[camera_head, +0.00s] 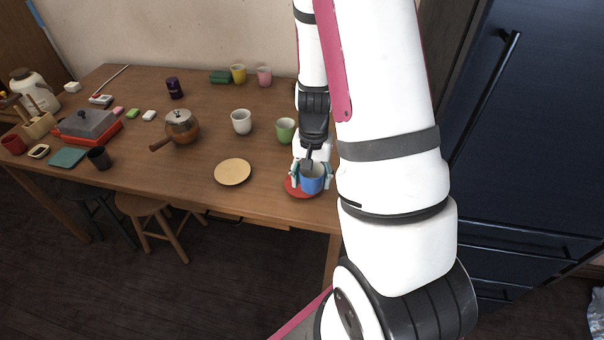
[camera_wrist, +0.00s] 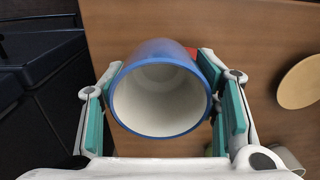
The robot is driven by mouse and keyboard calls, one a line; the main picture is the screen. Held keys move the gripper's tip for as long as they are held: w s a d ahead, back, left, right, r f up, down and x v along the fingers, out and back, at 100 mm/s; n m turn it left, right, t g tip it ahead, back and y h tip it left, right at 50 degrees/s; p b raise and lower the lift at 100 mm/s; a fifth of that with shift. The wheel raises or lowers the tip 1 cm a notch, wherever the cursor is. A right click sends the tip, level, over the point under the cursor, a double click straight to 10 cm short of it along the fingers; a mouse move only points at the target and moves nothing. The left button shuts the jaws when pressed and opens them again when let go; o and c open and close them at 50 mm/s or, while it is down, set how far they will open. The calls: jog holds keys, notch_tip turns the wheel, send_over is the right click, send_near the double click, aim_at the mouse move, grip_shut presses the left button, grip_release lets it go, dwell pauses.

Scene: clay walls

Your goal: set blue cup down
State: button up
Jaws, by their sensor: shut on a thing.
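The blue cup (camera_head: 312,182) is at the right part of the wooden table, over or on a red plate (camera_head: 292,188). In the wrist view the blue cup (camera_wrist: 160,52) shows its blue rim and empty white inside, facing the camera. My gripper (camera_head: 311,174) is shut on the cup, with one finger on each side; its fingers (camera_wrist: 160,110) also show in the wrist view. A bit of red shows behind the cup there. Whether the cup's base touches the plate cannot be told.
A green cup (camera_head: 286,130) and a white cup (camera_head: 241,122) stand behind and to the left. A tan plate (camera_head: 233,172) lies left of the red plate. A kettle (camera_head: 182,127) stands farther left. A dark cabinet (camera_head: 530,130) is at right. The table's front edge is near.

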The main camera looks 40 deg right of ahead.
aim_at(303, 172)
jog(key=w, duration=0.2)
jog(key=w+d, duration=0.1)
jog(key=w, duration=0.1)
jog(key=w+d, duration=0.1)
jog(key=w, duration=0.1)
jog(key=shift+d+f, duration=0.1)
jog(key=shift+f, duration=0.25)
jog(key=shift+s+f, duration=0.15)
jog(key=shift+f, duration=1.55)
jog(key=shift+f, duration=0.15)
jog(key=o, duration=1.2)
jog(key=shift+o, duration=0.2)
